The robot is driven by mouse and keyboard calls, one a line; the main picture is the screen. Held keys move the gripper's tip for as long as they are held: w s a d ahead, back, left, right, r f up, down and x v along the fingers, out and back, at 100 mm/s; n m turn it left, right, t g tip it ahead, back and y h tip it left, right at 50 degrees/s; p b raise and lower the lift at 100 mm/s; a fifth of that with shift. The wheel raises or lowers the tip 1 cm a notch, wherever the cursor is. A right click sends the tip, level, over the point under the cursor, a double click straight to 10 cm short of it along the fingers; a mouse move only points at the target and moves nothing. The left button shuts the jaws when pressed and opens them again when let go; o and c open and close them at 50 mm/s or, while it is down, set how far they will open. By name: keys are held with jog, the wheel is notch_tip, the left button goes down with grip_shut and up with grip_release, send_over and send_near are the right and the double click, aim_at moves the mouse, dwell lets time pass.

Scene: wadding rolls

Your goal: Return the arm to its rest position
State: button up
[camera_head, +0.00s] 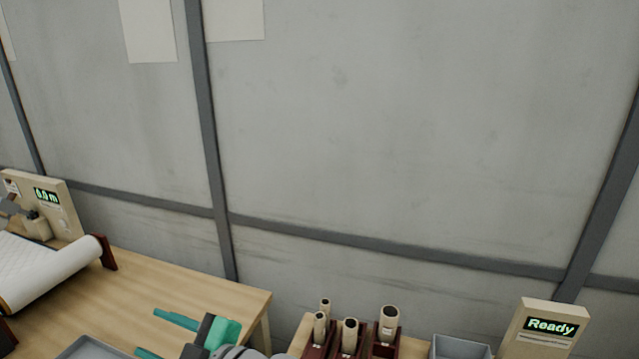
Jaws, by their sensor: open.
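My gripper (148,332) shows at the bottom of the head view, left of the middle. Its two teal fingers point left and stand apart, with nothing seen between them. It is open and appears over the right part of the wooden table (190,287), near a grey tray (92,347). Its wrist shows only in part, and the rest of my arm is cut off by the bottom edge.
A white wadding roll (50,275) lies at the left beside a panel reading "0.0 m" (47,196). Several cardboard tubes (349,335) stand in dark red holders, near a grey bin (460,347) and a "Ready" panel (545,328). A grey wall (400,130) stands behind.

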jog(key=w+d+f+m+t+h, duration=0.25)
jog(key=d+m+t, duration=0.35)
jog(key=m+t, duration=0.45)
jog(key=s+d+f+m+t+h, duration=0.1)
jog(key=s+d+f+m+h, duration=0.3)
jog(key=f, duration=0.3)
jog(key=s+d+f+m+h, duration=0.2)
jog(key=d+f+m+h, duration=0.3)
jog(key=f+m, duration=0.2)
jog(key=s+d+f+g+h, duration=0.1)
jog(key=s+d+f, duration=0.3)
jog(key=s, duration=0.4)
jog(key=s+d+f+n+g+h, duration=0.1)
jog(key=s+d+f, duration=0.2)
jog(key=s, duration=0.6)
jog(key=s+d+f+g+h, duration=0.1)
jog(key=s+d+f, duration=0.3)
jog(key=s, duration=0.5)
jog(key=shift+d+f+h, duration=0.35)
jog(key=shift+d, duration=0.55)
jog(key=c, duration=0.4)
jog(key=shift+o, duration=0.2)
jog(key=shift+w, duration=0.1)
